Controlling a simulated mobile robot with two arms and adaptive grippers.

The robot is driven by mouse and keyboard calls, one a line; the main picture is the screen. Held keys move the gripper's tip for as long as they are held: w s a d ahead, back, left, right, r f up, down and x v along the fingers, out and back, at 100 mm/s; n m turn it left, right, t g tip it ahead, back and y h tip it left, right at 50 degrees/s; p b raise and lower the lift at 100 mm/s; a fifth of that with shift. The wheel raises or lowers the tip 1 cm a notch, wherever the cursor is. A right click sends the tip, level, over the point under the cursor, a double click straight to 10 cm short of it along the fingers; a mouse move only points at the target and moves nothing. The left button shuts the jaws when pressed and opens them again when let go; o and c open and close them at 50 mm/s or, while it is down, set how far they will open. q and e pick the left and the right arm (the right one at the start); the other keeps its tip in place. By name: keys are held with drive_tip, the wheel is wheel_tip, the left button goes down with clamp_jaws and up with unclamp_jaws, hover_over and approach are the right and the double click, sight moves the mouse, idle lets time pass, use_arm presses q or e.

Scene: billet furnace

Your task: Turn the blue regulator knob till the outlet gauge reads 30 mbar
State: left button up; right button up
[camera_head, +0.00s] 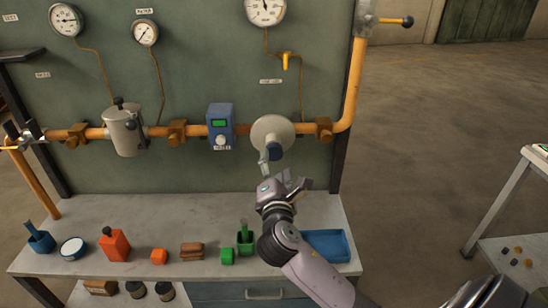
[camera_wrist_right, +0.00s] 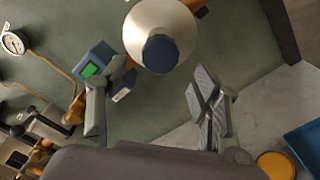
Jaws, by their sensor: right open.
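The blue regulator knob (camera_head: 274,151) sits at the front of a round beige regulator (camera_head: 270,130) on the orange pipe. The knob (camera_wrist_right: 160,54) also shows in the right wrist view, ahead of and between my spread fingers. My right gripper (camera_head: 283,175) is open and empty, just below the knob and apart from it in the right wrist view (camera_wrist_right: 150,97). A large dial gauge (camera_head: 266,11) above the regulator, cut by the top edge, joins the pipe to its right by a thin tube. Its reading is too small to tell. My left gripper is out of view.
A blue meter with a green display (camera_head: 220,125) and a grey filter canister (camera_head: 125,130) sit left of the regulator. Below, the bench (camera_head: 170,212) holds several small items and a blue tray (camera_head: 326,245).

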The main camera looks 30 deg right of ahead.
drive_tip(key=v, duration=0.6)
idle(0.3)
